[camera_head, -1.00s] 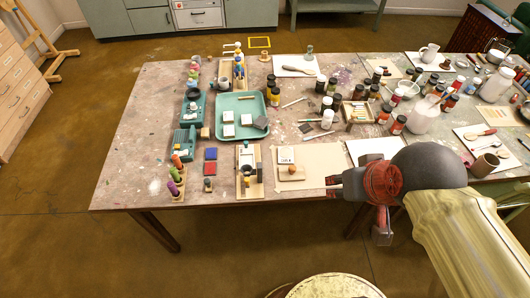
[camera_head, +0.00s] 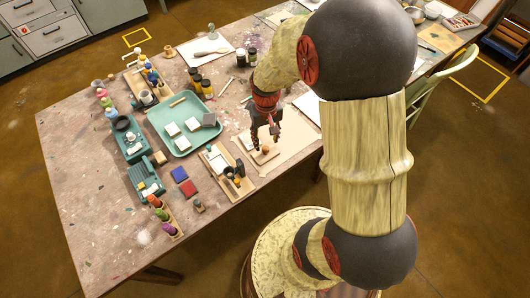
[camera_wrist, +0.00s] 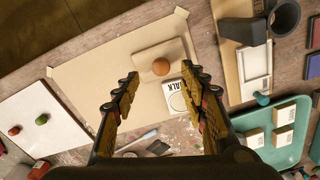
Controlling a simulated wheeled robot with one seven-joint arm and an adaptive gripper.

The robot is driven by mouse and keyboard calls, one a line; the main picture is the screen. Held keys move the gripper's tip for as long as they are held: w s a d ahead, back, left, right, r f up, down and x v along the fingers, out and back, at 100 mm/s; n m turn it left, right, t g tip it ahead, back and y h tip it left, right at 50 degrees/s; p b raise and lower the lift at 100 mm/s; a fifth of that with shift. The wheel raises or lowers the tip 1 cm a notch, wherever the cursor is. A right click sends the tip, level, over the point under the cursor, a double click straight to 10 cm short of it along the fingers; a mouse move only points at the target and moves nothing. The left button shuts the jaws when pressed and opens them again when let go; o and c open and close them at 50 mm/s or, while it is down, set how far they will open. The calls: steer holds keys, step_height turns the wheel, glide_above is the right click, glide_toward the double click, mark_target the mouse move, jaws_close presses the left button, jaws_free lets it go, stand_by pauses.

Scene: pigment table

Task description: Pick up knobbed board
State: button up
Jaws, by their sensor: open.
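The knobbed board (camera_head: 259,158) is a small flat tan board with a round brown knob (camera_head: 265,149). It lies on a beige sheet of paper (camera_head: 292,141) near the table's front edge. In the wrist view the board (camera_wrist: 143,62) lies ahead between my fingers, its knob (camera_wrist: 161,67) slightly beyond the fingertips. My gripper (camera_wrist: 158,78) is open and empty, pointing down. In the head view my gripper (camera_head: 266,132) hangs over the paper, close to the board. I see no contact with it.
A white card marked chalk (camera_wrist: 177,98) lies right beside the board. A wooden stand with dark parts (camera_head: 228,171) is to the left, and a teal tray (camera_head: 171,115) lies beyond it. White paper with small coloured items (camera_wrist: 42,128) lies left in the wrist view.

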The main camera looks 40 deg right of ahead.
mark_target(265, 148)
step_height(265, 148, down, 6)
steer(key=b, duration=0.2)
steer(key=shift+w+f+b, duration=0.1)
steer(key=shift+f+b, duration=0.1)
steer(key=shift+b, duration=0.2)
steer(key=shift+a, duration=0.1)
steer(key=shift+c, duration=1.1)
jaws_close()
